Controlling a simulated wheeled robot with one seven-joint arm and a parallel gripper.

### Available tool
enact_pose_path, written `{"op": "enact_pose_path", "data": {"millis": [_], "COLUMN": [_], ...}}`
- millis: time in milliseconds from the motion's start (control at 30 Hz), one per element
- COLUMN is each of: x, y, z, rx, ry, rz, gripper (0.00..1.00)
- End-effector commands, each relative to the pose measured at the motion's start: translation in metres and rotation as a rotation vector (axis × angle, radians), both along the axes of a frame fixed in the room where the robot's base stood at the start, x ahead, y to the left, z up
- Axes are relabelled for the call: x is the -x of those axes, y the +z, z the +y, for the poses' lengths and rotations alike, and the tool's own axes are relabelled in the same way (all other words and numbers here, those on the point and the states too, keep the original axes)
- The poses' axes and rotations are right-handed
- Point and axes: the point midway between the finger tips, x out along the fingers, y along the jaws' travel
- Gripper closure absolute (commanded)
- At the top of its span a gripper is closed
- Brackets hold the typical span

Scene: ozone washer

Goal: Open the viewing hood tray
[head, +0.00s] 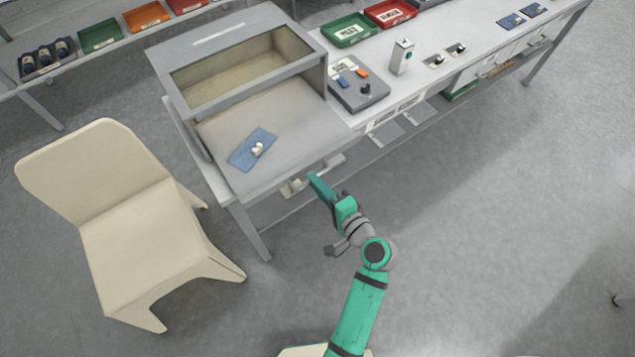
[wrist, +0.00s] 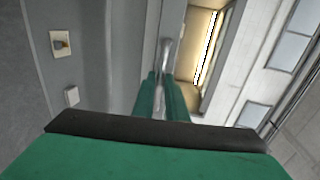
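The viewing hood (head: 205,55) is a grey box with a window, standing on the left end of the bench. Below its front work surface is a tray front (head: 328,167), a pale strip standing a little out from the bench edge. A beige interior (wrist: 198,45) shows beside that front in the wrist view, so the tray looks partly open. My gripper (head: 318,184) is at the tray front, below the bench edge. In the wrist view, the green fingers (wrist: 162,95) sit close on both sides of a metal handle (wrist: 165,52) and appear shut on it.
A blue cloth with a small white item (head: 258,150) lies on the hood's front surface. A cream chair (head: 130,220) stands left of my arm. A control box (head: 357,90) and several bins are on the bench.

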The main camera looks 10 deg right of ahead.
Motion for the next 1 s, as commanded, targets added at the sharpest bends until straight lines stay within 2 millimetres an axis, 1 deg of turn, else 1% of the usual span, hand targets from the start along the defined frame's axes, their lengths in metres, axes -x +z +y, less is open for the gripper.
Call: {"op": "enact_pose_path", "data": {"millis": [33, 67, 333, 467, 567, 900, 1000], "x": [0.0, 0.0, 0.0, 0.007, 0.019, 0.072, 0.083], "y": [0.0, 0.0, 0.0, 0.001, 0.003, 0.017, 0.019], "z": [0.0, 0.0, -0.001, -0.004, -0.011, -0.038, -0.044], "rx": [0.0, 0.0, -0.001, 0.0, 0.0, 0.0, 0.0], "ry": [-0.001, -0.001, -0.001, -0.003, -0.003, -0.004, -0.002], "rz": [0.0, 0.0, 0.0, 0.001, 0.001, 0.001, 0.0], "gripper": [0.74, 0.72, 0.72, 0.72, 0.72, 0.72, 0.72]}}
